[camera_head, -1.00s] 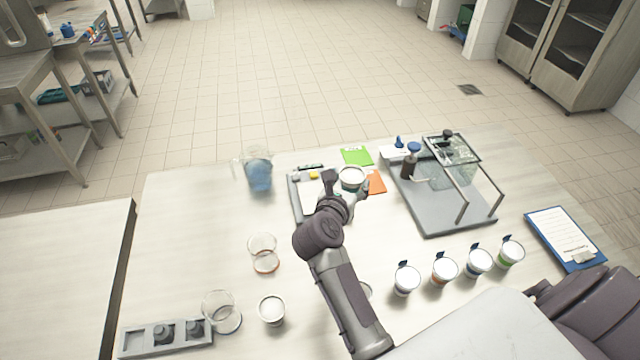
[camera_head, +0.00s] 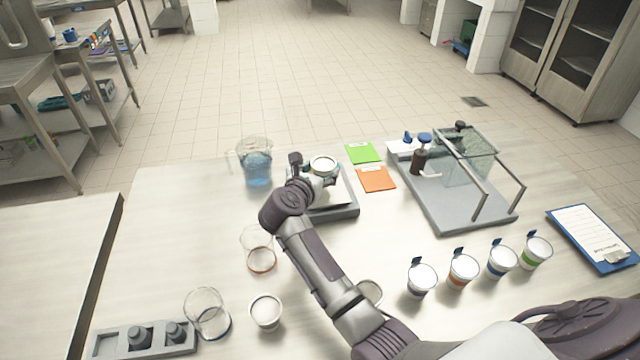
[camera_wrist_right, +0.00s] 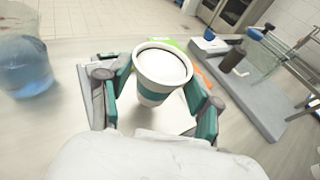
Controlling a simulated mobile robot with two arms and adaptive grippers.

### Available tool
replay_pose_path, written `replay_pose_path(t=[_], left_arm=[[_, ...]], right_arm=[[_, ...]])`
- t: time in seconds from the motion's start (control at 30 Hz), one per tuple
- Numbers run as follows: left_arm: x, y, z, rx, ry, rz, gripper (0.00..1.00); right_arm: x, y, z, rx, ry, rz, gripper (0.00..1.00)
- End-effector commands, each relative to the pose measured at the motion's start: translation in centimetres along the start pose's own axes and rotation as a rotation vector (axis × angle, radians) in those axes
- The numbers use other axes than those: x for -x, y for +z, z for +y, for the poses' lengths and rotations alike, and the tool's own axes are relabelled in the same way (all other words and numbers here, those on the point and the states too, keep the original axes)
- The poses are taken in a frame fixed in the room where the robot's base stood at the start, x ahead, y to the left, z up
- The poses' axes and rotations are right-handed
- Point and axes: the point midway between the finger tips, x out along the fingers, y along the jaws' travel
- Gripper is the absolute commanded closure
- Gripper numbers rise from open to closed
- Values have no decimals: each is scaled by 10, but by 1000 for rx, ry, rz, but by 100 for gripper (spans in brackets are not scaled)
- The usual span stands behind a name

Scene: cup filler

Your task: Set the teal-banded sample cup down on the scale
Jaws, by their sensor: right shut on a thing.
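The teal-banded sample cup (camera_wrist_right: 160,82) is a white, open-topped cup, upright between the fingers of my right gripper (camera_wrist_right: 158,100) in the right wrist view. In the head view the cup (camera_head: 323,165) shows its rim above the scale (camera_head: 341,213). My right gripper (camera_head: 312,172) is shut on the cup. The scale is a grey base with a pale plate (camera_wrist_right: 130,124), partly hidden by my arm and gripper. Whether the cup touches the plate I cannot tell. My left gripper is not in view.
A jug of blue liquid (camera_head: 257,168) stands left of the scale. Green (camera_head: 363,153) and orange (camera_head: 377,179) cards lie to its right, then a grey tray with a glass-panelled frame (camera_head: 450,205). Several lidded cups (camera_head: 462,270) and a clipboard (camera_head: 592,238) stand or lie front right.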

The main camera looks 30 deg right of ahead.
Motion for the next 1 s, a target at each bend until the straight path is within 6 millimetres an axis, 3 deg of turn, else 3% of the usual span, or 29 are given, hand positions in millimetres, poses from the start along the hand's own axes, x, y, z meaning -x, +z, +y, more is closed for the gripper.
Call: replay_pose_path(t=[0.03, 0.1, 0.5, 0.53, 0.67, 1.0], left_arm=[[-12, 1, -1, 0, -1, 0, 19], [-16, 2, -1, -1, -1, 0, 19], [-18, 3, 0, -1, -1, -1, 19], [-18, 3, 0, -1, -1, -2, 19], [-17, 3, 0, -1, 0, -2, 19], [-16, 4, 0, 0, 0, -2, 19]], right_arm=[[-5, -14, -1, 4, -1, -2, 73], [-6, -20, 0, 2, -1, -2, 73], [-7, -24, 0, -1, 0, 0, 73], [-7, -24, 0, 0, 0, 1, 35], [-6, -22, 0, 0, 0, 0, 13], [-6, -21, 0, 0, 0, 0, 10]])
